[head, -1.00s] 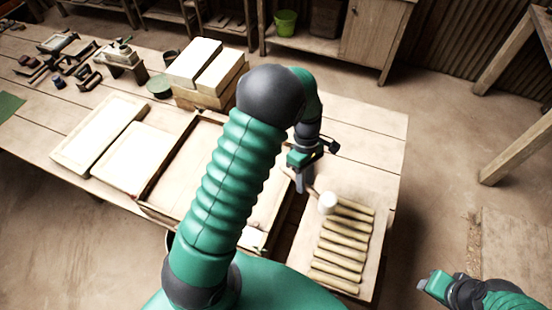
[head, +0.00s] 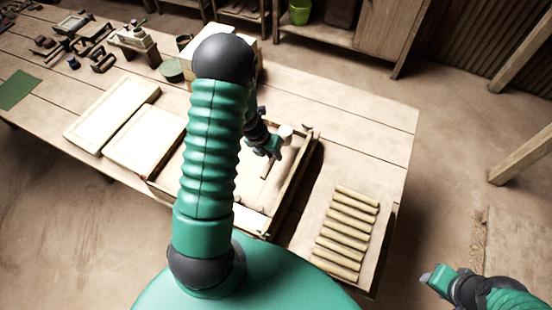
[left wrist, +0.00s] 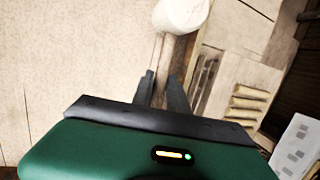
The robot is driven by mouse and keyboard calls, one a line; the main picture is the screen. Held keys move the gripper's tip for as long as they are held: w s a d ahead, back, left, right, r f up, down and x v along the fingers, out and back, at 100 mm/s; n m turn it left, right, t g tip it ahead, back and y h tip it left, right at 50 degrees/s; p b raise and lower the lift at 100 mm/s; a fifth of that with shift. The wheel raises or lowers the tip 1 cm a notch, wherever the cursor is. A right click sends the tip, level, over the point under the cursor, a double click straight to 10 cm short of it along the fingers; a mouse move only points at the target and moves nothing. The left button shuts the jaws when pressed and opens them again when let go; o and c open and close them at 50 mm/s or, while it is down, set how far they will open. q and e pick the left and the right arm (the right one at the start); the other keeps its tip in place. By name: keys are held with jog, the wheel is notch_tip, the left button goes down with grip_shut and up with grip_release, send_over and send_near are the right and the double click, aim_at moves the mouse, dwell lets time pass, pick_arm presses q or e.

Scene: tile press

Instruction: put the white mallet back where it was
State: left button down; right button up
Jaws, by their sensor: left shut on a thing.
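The mallet has a white head (head: 286,131) and a wooden handle (head: 267,169). My left gripper (head: 268,147) is shut on the handle, over the right part of the wood-rimmed tray (head: 301,158). In the left wrist view the white head (left wrist: 181,14) sticks out beyond the fingers (left wrist: 165,88), with the handle (left wrist: 178,55) between them. I cannot tell how high the mallet is above the tray. My right gripper (head: 431,277) is at the lower right, away from the table; its jaws are too small to read.
Several wooden sticks (head: 345,222) lie in a row on the table's right end. Pale framed slabs (head: 112,112) lie left of the tray. Small tools (head: 100,50) and a green mat (head: 17,88) are at the far left. The table's back right (head: 360,130) is clear.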

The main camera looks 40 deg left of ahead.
aim_at(276, 165)
pick_arm(q)
jog(key=f, duration=0.3)
jog(key=f+b, duration=0.1)
jog(key=shift+a+f, duration=0.15)
jog(key=shift+a, duration=0.5)
jog(key=c, duration=1.6)
grip_release()
jog(key=shift+s, duration=0.1)
jog(key=shift+o, duration=1.2)
jog(key=shift+d, duration=0.2)
jog(key=shift+o, duration=0.3)
jog(key=shift+d, duration=0.25)
jog(key=p+v, duration=0.3)
jog(key=v, duration=0.9)
jog(key=s+d+r+n+y, duration=0.1)
jog(key=d+r+n, duration=0.3)
jog(key=d+n, duration=0.5)
jog(key=s+d+r+n, duration=0.3)
jog(key=d+n, duration=0.7)
jog(key=n, duration=1.3)
notch_tip(276, 165, up, 2)
jog(key=shift+s+r+g+y, duration=0.1)
jog(key=shift+s+g+y, duration=0.05)
jog(key=shift+g+y, duration=0.2)
pick_arm(e)
jog(key=shift+a+r, duration=0.35)
jog(key=shift+r, duration=0.55)
